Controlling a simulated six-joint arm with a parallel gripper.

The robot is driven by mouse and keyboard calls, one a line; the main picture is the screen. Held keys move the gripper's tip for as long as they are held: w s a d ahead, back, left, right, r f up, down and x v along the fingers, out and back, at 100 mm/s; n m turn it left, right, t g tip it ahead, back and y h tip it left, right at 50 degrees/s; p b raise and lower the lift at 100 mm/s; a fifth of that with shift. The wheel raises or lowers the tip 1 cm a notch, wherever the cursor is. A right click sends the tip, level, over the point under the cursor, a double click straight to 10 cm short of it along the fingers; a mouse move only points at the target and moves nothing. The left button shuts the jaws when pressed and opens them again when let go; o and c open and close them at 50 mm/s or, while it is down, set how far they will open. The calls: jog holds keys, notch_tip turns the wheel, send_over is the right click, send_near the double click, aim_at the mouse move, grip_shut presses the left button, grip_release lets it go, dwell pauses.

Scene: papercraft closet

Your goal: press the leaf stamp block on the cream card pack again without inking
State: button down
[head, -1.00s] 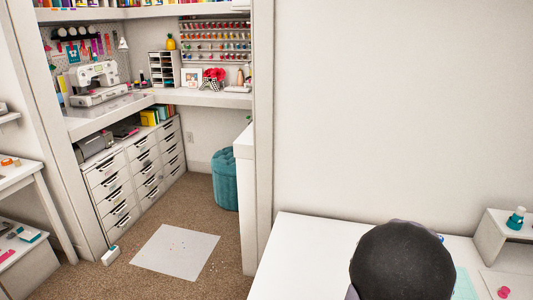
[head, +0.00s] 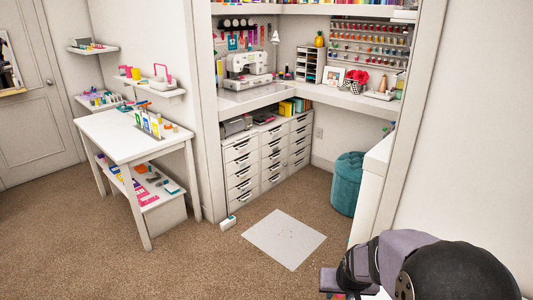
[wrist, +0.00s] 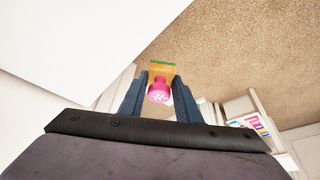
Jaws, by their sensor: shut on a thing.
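My gripper (wrist: 158,96) is shut on a stamp block (wrist: 161,70) in the wrist view. The stamp has a pink round handle with a pale mark on its top, a wooden body and a green edge. It is held between the two dark blue fingers, in the air with carpet behind it. In the head view my arm fills the lower right corner and the held stamp cannot be made out clearly. I cannot pick out the cream card pack in either view.
A white table (head: 112,137) with colourful items and a lower shelf stands at left. White drawers (head: 268,158), a sewing machine (head: 246,72) and a teal stool (head: 347,183) are in the closet. A pale sheet (head: 284,239) lies on the open carpet.

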jog(key=a+r+n, duration=0.1)
jog(key=a, duration=0.5)
jog(key=shift+w+a+n+y+p, duration=0.25)
jog(key=shift+a+n+y+p, duration=0.05)
jog(key=shift+n+y+p, duration=0.1)
jog(key=shift+d+r, duration=0.1)
jog(key=shift+d, duration=0.05)
